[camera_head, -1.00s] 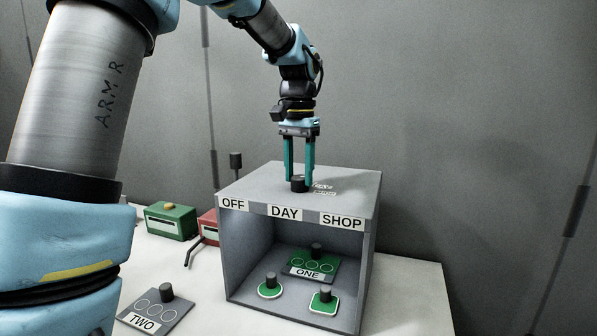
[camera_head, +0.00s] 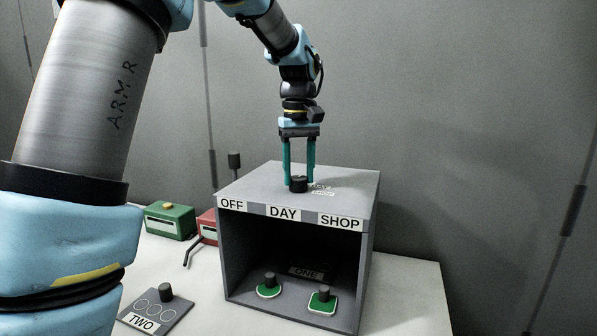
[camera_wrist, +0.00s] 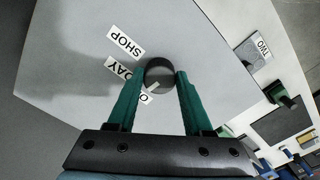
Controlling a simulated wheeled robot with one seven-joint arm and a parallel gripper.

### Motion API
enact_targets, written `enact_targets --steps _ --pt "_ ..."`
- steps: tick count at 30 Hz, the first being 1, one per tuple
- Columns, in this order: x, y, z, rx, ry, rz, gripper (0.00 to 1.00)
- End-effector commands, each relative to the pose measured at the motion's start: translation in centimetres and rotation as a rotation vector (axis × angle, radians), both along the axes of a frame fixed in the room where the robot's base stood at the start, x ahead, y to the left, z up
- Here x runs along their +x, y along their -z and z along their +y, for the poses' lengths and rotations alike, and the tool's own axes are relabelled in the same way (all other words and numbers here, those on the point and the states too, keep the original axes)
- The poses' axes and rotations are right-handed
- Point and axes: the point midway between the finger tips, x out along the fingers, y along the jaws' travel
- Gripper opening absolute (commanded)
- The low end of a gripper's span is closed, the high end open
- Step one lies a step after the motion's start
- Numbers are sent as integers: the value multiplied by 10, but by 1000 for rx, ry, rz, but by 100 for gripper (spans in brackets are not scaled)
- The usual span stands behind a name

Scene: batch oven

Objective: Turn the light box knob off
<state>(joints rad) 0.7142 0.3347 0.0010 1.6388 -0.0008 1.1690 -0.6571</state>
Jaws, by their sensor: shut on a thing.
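The light box (camera_head: 366,250) is a grey open-fronted box on the table with OFF, DAY and SHOP labels along its front edge. Its inside is dark. The dark round knob (camera_head: 299,187) stands on its top. My gripper (camera_head: 299,180) points straight down and is shut on the knob, one teal finger on each side. In the wrist view the knob (camera_wrist: 160,76) sits between the fingertips, with a light mark at its edge toward a partly hidden label showing an O. The DAY label (camera_wrist: 117,68) is partly covered by a finger; the SHOP label (camera_wrist: 125,44) is clear.
In the box are a dim ONE plate (camera_head: 307,272), a round green piece (camera_head: 268,292) and a squarish green piece (camera_head: 322,303), the last two with dark knobs. A TWO plate (camera_head: 142,321), a green box (camera_head: 170,222) and a red box (camera_head: 208,232) stand left.

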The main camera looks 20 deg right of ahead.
Motion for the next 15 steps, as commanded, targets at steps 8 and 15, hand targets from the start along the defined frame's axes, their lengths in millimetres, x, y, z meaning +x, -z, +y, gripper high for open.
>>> enact_targets --steps 8,15 --pt "1 -1 -1 -3 -119 -5 0" --pt "1 -1 -1 -3 -155 -5 0"
